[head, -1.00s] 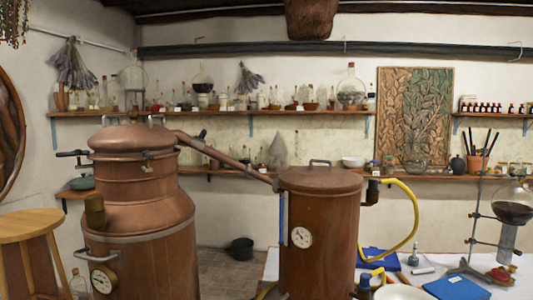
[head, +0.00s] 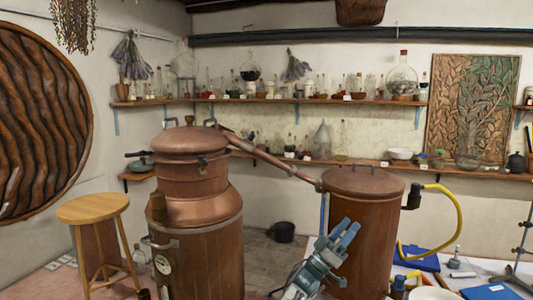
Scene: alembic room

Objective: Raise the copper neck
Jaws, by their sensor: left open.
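The copper neck (head: 272,158) is a slanting pipe. It runs from the domed copper head (head: 190,140) of the large still (head: 205,255) down to the top of the copper condenser drum (head: 365,225). It looks joined at both ends. My left gripper (head: 345,236) shows at the lower middle, in front of the condenser drum, with its two blue-grey fingers pointing up. It is open, with nothing seen between the fingers, and appears below the neck and apart from it. My right gripper is not in view.
A wooden stool (head: 92,210) stands left of the still. A black bucket (head: 284,232) is on the floor behind. Shelves (head: 270,101) of glassware line the wall.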

